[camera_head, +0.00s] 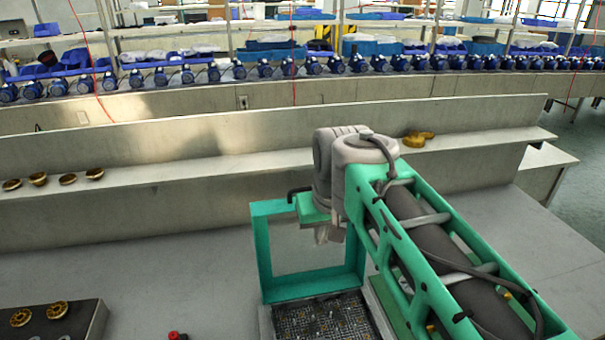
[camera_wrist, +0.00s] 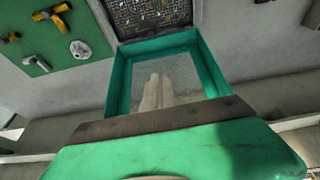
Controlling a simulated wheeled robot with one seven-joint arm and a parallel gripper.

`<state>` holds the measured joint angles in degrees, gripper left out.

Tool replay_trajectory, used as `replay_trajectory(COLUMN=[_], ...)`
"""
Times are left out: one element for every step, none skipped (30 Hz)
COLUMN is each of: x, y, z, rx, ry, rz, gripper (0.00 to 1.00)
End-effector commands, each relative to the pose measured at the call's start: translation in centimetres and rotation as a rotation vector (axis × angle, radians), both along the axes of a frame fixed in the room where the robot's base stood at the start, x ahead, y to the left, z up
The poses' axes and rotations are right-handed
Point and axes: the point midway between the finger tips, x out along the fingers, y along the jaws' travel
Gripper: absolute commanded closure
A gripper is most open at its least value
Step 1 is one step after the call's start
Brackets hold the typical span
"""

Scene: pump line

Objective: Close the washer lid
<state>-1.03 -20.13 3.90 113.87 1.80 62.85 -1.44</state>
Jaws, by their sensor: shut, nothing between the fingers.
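The washer lid (camera_head: 262,250) is a green frame around a clear pane. In the head view it stands raised at the far side of the washer. The washer's open top shows a dark mesh basket (camera_head: 335,322) with small bits in it, and this basket also shows at the top of the wrist view (camera_wrist: 150,12). My gripper (camera_head: 325,236) is shut and empty, fingers pointing down at the lid's upper right part. In the wrist view its pale fingers (camera_wrist: 154,88) overlap the pane inside the lid frame (camera_wrist: 118,82). I cannot tell whether they touch it. My arm hides the lid's upper right corner.
Several brass parts (camera_head: 68,179) lie on the ledge behind, with yellow pieces (camera_head: 418,138) at its right. A dark block with brass discs (camera_head: 58,311) and a red knob (camera_head: 174,335) are at lower left. A green board with tools (camera_wrist: 45,55) shows beside the washer.

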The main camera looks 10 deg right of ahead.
Motion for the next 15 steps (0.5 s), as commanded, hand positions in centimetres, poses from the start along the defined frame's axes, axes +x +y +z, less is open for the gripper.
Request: replay_trajectory(x=[3.2,4.8,6.8,8.2,9.4,10.9,11.8,12.6,13.4,13.9,14.3,14.6,14.8,14.9,15.1], y=[0.0,0.1,0.1,0.1,0.2,0.2,0.3,0.3,0.4,0.4,0.4,0.5,0.5,0.5,0.5], z=[2.7,4.2,6.0,7.3,8.5,9.8,10.6,11.2,11.9,12.4,12.8,13.1,13.2,13.2,13.1], rx=[0.000,0.001,0.001,0.003,0.003,0.005,0.006,0.008,0.009,0.011,0.012,0.013,0.013,0.013,0.013], ry=[-0.008,-0.012,-0.017,-0.022,-0.027,-0.032,-0.036,-0.040,-0.043,-0.046,-0.048,-0.050,-0.051,-0.051,-0.052], rz=[-0.002,-0.004,-0.006,-0.007,-0.008,-0.009,-0.010,-0.011,-0.011,-0.013,-0.012,-0.013,-0.013,-0.013,-0.013], gripper=[1.00,1.00,1.00,1.00,1.00,1.00,1.00,1.00,1.00,1.00,1.00,1.00,1.00,1.00,1.00])
